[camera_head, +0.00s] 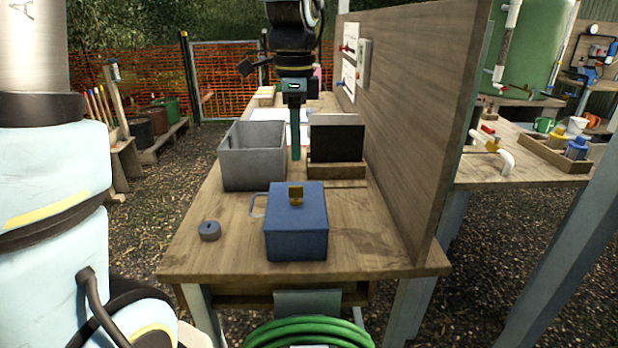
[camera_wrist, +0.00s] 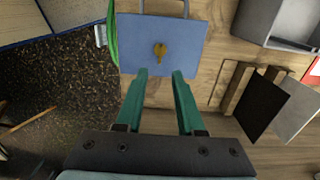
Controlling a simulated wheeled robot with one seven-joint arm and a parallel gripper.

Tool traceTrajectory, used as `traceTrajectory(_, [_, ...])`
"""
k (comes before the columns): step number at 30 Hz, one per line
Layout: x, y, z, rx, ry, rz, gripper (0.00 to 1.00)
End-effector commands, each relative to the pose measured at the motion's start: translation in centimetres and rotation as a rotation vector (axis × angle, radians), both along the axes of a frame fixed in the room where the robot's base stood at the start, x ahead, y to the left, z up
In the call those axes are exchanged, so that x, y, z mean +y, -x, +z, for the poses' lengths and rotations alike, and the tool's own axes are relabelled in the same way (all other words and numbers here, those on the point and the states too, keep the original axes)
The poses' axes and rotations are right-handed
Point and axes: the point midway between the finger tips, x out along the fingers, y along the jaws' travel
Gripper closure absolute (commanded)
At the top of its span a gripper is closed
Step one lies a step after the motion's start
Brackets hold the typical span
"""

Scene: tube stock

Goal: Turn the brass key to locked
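The brass key (camera_head: 295,195) stands up from the top of a blue box (camera_head: 296,235) near the front of the wooden table. In the wrist view the brass key (camera_wrist: 160,50) sits near the middle of the blue box's lid (camera_wrist: 190,30). My gripper (camera_head: 296,157) hangs beyond the box, with its green fingers pointing down. In the wrist view my gripper (camera_wrist: 160,73) has its fingers apart with nothing between them, and the key shows beyond the tips. I cannot tell from these views which mark the key points to.
A grey bin (camera_head: 255,165) stands left of the fingers, and a wooden holder with a dark panel (camera_head: 337,140) stands right. A grey round piece (camera_head: 209,231) lies left of the box. A tall wooden wall (camera_head: 415,110) closes the right side. Bare table (camera_head: 370,235) lies right of the box.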

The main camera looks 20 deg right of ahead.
Motion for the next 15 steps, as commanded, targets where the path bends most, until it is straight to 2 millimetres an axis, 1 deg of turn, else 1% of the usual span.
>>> traceTrajectory(3, [0.1,0.1,-2.3,0.004,-0.003,0.001,0.62])
traceTrajectory(9, [0.1,0.1,-5.9,0.004,-0.002,0.001,0.62])
traceTrajectory(12, [0.0,0.1,-7.2,0.003,-0.002,0.002,0.62])
traceTrajectory(15, [0.1,0.0,-8.0,0.001,0.000,0.003,0.62])
